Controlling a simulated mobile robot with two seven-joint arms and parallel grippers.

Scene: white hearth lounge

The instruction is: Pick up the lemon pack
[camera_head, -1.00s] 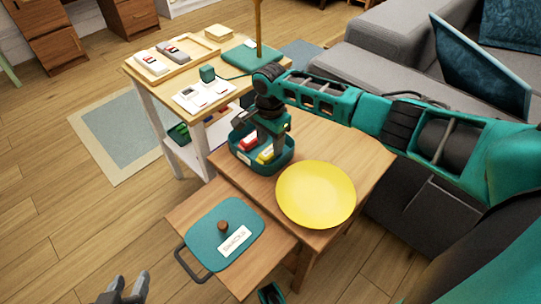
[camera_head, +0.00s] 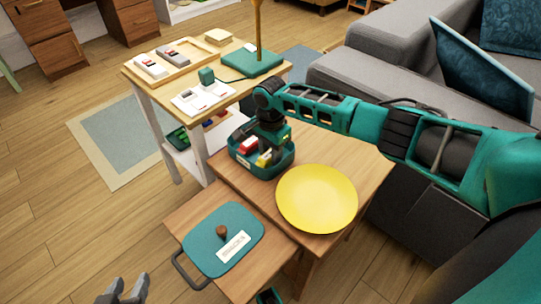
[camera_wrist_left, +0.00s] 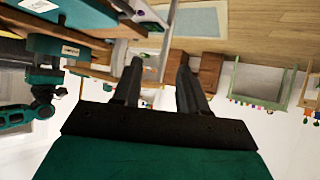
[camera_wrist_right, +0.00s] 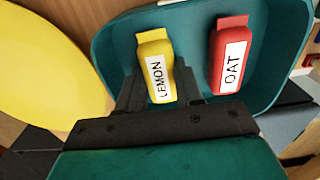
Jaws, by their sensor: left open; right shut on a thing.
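The yellow lemon pack (camera_wrist_right: 156,68) lies in a teal bin (camera_wrist_right: 112,45), its LEMON label facing up. In the right wrist view my right gripper (camera_wrist_right: 160,88) has one finger on each side of the pack and is shut on it. In the head view the pack (camera_head: 264,158) is partly hidden by my right gripper (camera_head: 270,152), which reaches down into the bin (camera_head: 262,172). My left gripper (camera_head: 124,291) is open and empty at the lower left, over the floor; its spread fingers also show in the left wrist view (camera_wrist_left: 157,80).
A red oat pack (camera_wrist_right: 231,55) lies beside the lemon pack in the bin. A yellow plate (camera_head: 317,199) is close to the bin on the wooden table (camera_head: 375,160). A teal lid (camera_head: 205,245) labelled SNACKS rests on the lower surface in front. A side table (camera_head: 185,128) stands behind.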

